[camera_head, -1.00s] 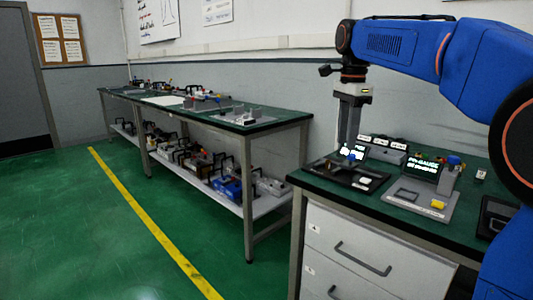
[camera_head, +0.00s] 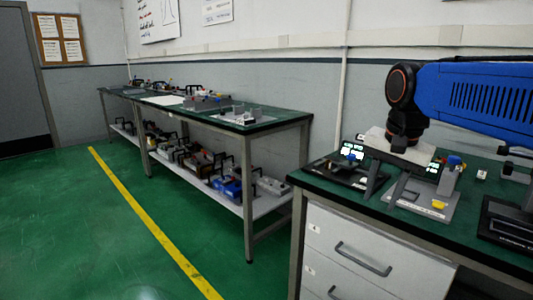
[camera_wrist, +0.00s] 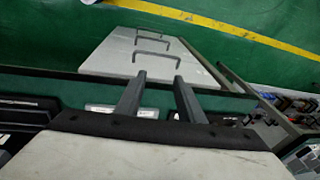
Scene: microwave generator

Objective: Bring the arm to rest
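My arm reaches in from the right edge of the head view, its blue link roughly level over the near bench. My gripper (camera_head: 379,202) hangs from its end, low over the devices on the bench top. Its two grey fingers stand apart with nothing between them. The wrist view also shows the gripper (camera_wrist: 159,78) open and empty, with the drawer fronts and green floor beyond the fingertips. I cannot tell the exact clearance between the fingertips and the devices below.
The near bench (camera_head: 325,186) has a white drawer unit (camera_head: 372,255) and several devices. A dark device (camera_head: 345,172) and a grey one with a yellow part (camera_head: 421,202) sit under the gripper. A longer bench (camera_head: 278,122) stands left. Green floor (camera_head: 90,240) is clear.

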